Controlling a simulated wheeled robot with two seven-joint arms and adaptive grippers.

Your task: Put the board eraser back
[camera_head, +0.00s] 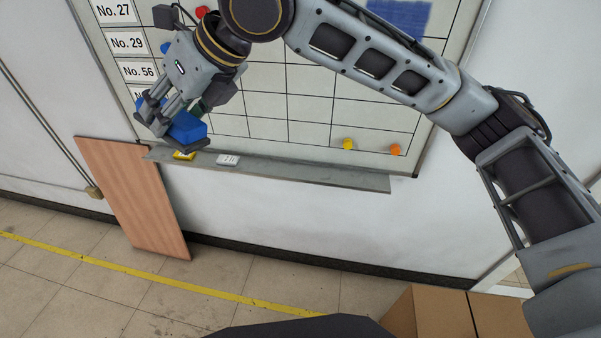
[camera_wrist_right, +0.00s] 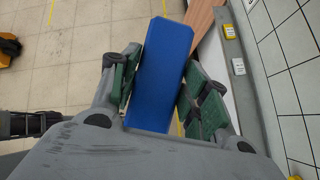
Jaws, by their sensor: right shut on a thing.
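The board eraser is a blue block (camera_head: 188,128), held in my right gripper (camera_head: 172,125) near the left end of the whiteboard's tray. In the right wrist view the blue eraser (camera_wrist_right: 160,75) sits between the two green-padded fingers of the gripper (camera_wrist_right: 152,88). The gripper is shut on it. The whiteboard (camera_head: 290,95) is marked with a grid and number labels. Its grey tray (camera_head: 310,177) runs along the bottom edge. In the head view the eraser appears just above the tray's left end; I cannot tell whether it touches. My left gripper is not in view.
A yellow item (camera_head: 185,156) and a white item (camera_head: 228,160) lie on the tray. Yellow (camera_head: 347,144) and orange (camera_head: 395,150) magnets are on the board's lower right. A wooden panel (camera_head: 135,200) leans on the wall below. A cardboard box (camera_head: 440,312) stands at the lower right.

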